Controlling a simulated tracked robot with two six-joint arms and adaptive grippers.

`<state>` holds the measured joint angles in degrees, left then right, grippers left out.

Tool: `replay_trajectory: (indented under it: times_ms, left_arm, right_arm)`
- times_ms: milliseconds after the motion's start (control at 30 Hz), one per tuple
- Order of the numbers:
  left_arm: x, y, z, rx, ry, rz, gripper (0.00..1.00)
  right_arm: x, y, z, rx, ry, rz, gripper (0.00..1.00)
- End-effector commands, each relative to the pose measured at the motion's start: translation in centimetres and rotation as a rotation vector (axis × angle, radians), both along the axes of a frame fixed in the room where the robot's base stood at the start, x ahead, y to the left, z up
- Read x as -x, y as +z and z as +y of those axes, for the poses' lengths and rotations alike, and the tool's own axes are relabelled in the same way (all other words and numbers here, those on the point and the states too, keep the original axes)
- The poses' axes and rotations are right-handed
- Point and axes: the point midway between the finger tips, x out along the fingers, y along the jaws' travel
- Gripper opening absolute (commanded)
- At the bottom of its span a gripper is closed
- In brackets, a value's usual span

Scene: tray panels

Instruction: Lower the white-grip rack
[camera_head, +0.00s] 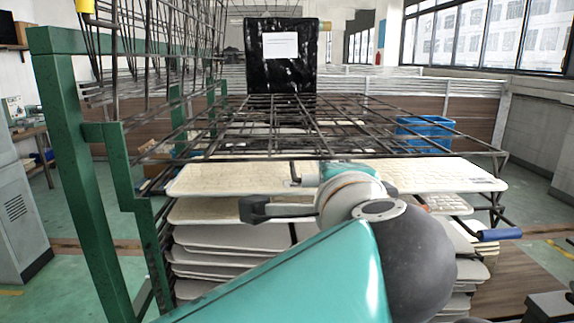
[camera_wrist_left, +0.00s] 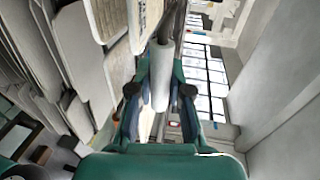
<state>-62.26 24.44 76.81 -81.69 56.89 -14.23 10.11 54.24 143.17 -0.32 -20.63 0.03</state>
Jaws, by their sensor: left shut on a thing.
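In the left wrist view my left gripper (camera_wrist_left: 160,90) is shut on a white grip (camera_wrist_left: 161,62), with one finger on each side of the cylinder. A dark bar runs on from the grip's far end. In the head view my left arm reaches in low, and its wrist hides the fingertips and most of the grip. A flat dark wire rack (camera_head: 300,130) lies roughly level above the stacked trays; I cannot tell for sure how the white grip joins it. My right gripper is not in view.
Pale trays (camera_head: 220,238) are stacked below the rack. A blue grip (camera_head: 500,234) sticks out at right. Green posts (camera_head: 80,170) and upright wire racks (camera_head: 150,45) stand at left, with a yellow grip (camera_head: 85,6). A blue crate (camera_head: 425,130) sits behind.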

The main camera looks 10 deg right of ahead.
Motion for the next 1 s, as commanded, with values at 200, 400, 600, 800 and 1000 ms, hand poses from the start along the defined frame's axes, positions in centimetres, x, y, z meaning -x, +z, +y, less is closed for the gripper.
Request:
replay_trajectory:
  times_ms: [200,400,600,800,1000]
  left_arm:
    - [0.19,-1.29,-0.71,-0.034,-0.016,0.008,0.0]
    - [0.16,-1.57,-0.75,-0.038,-0.014,0.014,0.0]
    - [0.13,-1.65,-0.73,-0.038,-0.012,0.015,0.3]
    - [0.15,-1.52,-0.77,-0.035,-0.015,0.013,0.3]
    - [0.51,-1.33,-0.74,-0.033,-0.017,0.011,0.3]
  right_arm:
    - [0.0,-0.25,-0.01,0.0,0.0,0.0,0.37]
    - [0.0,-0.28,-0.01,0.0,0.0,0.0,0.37]
    - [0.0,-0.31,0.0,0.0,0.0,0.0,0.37]
    - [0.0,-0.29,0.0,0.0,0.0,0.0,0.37]
    - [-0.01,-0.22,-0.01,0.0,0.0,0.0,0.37]
